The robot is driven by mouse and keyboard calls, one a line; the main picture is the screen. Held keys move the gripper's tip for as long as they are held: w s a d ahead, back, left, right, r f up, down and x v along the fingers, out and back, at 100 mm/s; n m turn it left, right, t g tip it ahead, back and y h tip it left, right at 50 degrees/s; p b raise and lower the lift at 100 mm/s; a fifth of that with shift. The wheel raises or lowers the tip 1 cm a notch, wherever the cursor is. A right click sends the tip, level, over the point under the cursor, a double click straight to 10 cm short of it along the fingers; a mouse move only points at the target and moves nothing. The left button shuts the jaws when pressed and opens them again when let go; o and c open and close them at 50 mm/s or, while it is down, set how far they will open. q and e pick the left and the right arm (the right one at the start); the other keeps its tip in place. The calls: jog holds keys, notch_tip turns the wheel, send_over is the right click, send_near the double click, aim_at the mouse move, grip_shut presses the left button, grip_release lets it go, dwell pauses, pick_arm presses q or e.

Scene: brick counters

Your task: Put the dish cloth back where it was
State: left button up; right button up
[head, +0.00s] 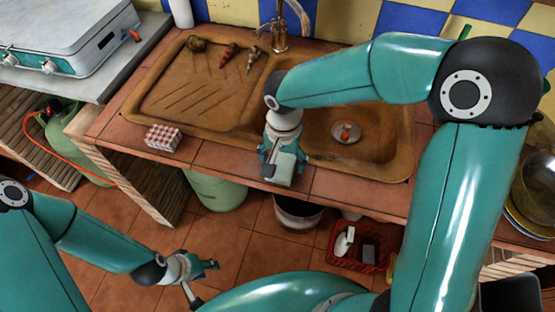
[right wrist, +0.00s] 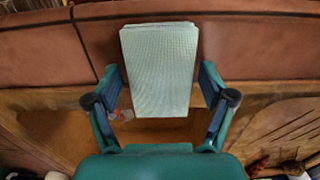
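The dish cloth (head: 281,168) is a pale green folded piece at the counter's front strip, in front of the brown sink (head: 372,166). In the right wrist view the cloth (right wrist: 160,70) reaches from the reddish tiled edge over the brown sink rim. My right gripper (head: 284,157) is over the cloth, pointing down. In the right wrist view its fingers (right wrist: 160,88) are spread on either side of the cloth with small gaps. I cannot tell how far above the cloth they are. My left gripper (head: 204,281) hangs low above the floor, open and empty.
A red-and-white checked box (head: 162,138) stands on the counter's front left. Vegetables (head: 228,56) lie on the drainboard. A plate with a small red item (head: 346,132) is in the basin. A tap (head: 280,32) rises behind. A red crate (head: 361,256) is on the floor below.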

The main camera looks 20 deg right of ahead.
aim_at(282, 162)
jog(key=shift+r, duration=0.1)
notch_tip(282, 162, up, 12)
jog(key=shift+r+p, duration=0.15)
jog(key=shift+p, duration=0.15)
dwell(0.5)
dwell(0.4)
